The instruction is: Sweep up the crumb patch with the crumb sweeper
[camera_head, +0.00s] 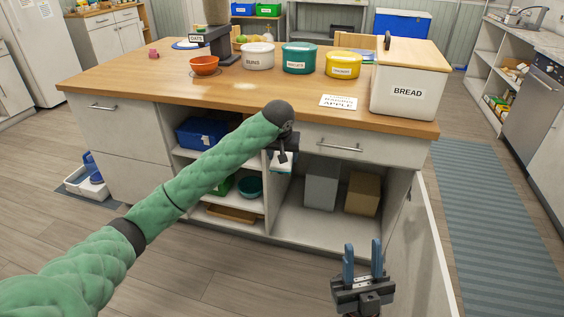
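A small pale patch (245,86), which looks like the crumb patch, lies on the wooden top of the island (190,90). My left arm reaches across the front of the island, and its gripper (283,157) is at the island's front, below the top's edge. A small white and teal thing (283,166) shows at its fingers; I cannot tell whether it is held or is the crumb sweeper. My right gripper (362,246) is low in front of the open cupboard, its two blue fingers apart and empty. I cannot clearly make out the crumb sweeper elsewhere.
An orange bowl (204,65), labelled canisters (299,58) and a bread box (408,85) stand on the top. A printed card (339,102) lies near its front edge. The open cupboard door (431,245) sticks out right of my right gripper. The top around the pale patch is clear.

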